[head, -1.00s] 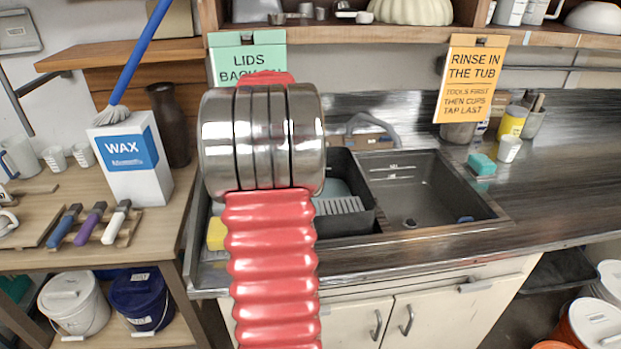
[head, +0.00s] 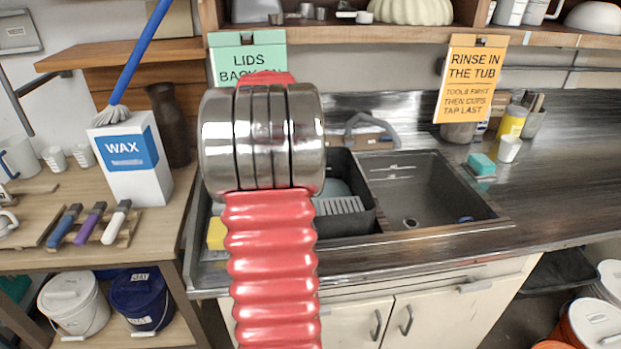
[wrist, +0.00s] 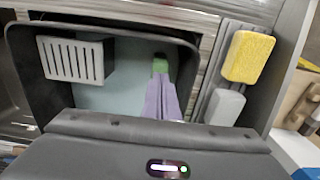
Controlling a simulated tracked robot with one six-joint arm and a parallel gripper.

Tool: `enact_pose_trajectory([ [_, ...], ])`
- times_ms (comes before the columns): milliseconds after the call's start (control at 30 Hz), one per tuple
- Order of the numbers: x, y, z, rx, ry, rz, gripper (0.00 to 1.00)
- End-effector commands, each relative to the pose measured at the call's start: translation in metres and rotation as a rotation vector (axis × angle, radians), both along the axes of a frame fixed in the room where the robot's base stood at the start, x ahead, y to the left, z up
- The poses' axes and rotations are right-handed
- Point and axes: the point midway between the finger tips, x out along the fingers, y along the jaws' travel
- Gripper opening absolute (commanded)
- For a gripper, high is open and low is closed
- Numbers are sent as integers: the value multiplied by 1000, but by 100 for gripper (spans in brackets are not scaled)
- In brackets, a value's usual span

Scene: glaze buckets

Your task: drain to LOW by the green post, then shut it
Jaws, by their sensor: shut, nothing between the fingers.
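A dark tub (head: 365,222) sits at the left of the sink, partly hidden by my arm; the wrist view looks down into it (wrist: 30,92). A flat pale blue-grey surface (wrist: 120,95) shows inside it. My gripper (wrist: 160,76) shows as two lavender fingers, shut together and empty, pointing over the tub. A small green piece (wrist: 160,66) shows at their far end; I cannot tell whether it is the green post or whether they touch it. No LOW mark or drain valve can be made out. My arm hides the gripper in the head view.
A slotted grey rack (wrist: 72,60) is at the tub's left end in the wrist view. A yellow sponge (wrist: 248,56) and a grey block (wrist: 225,107) lie to the right. The open sink basin (head: 425,190) is beside the tub. A wax box (head: 132,165) stands on the left bench.

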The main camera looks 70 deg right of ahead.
Motion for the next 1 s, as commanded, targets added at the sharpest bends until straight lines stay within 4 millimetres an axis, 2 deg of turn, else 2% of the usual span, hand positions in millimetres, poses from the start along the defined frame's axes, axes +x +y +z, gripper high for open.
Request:
enact_pose_trajectory([
  [1000, 0, 0, -38, 0, 0, 0, 0],
])
